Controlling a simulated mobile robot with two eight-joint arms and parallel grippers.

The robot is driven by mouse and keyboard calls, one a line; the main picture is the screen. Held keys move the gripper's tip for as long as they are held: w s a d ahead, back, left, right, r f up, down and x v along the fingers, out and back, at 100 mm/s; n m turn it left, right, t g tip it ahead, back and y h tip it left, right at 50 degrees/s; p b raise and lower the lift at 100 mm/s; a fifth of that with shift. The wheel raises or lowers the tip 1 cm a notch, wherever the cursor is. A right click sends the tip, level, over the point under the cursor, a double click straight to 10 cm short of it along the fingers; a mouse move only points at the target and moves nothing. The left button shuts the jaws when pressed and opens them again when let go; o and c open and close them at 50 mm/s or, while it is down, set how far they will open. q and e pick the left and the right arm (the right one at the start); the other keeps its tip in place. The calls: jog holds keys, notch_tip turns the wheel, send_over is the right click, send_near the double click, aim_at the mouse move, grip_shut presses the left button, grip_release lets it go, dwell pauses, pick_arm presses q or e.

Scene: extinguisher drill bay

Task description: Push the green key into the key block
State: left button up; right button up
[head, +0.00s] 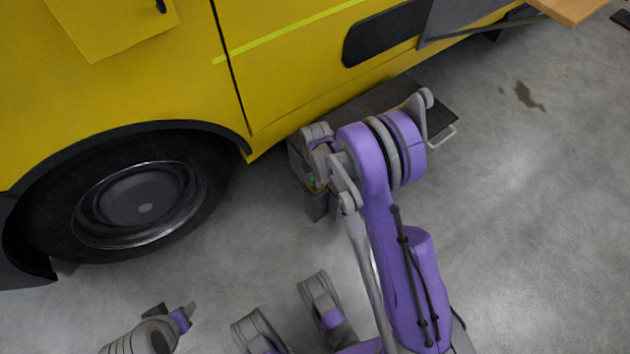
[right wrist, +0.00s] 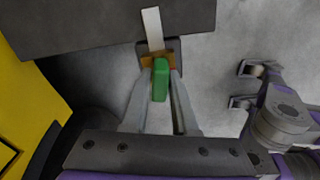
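The green key (right wrist: 160,82) stands out from the brass-coloured face of the grey key block (right wrist: 174,46) in the right wrist view. My right gripper (right wrist: 161,74) has a finger on each side of the key, and the tips appear shut on it close to the block. How deep the key sits is hidden. In the head view a bit of green key (head: 313,182) shows at the block (head: 317,206), mostly covered by my right arm. My left gripper (head: 177,313) is at the lower left, away from the block; its opening is unclear.
A yellow vehicle (head: 150,80) with a large wheel (head: 140,205) stands along the left and back. A dark bench-like surface (head: 365,103) lies behind my right arm. A wooden top (head: 572,8) is at the upper right.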

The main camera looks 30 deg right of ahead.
grip_shut()
jog(key=shift+r, duration=0.1)
jog(key=shift+r+p, duration=1)
jog(key=shift+r, duration=0.4)
jog(key=shift+r+p, duration=1.25)
jog(key=shift+r, duration=0.8)
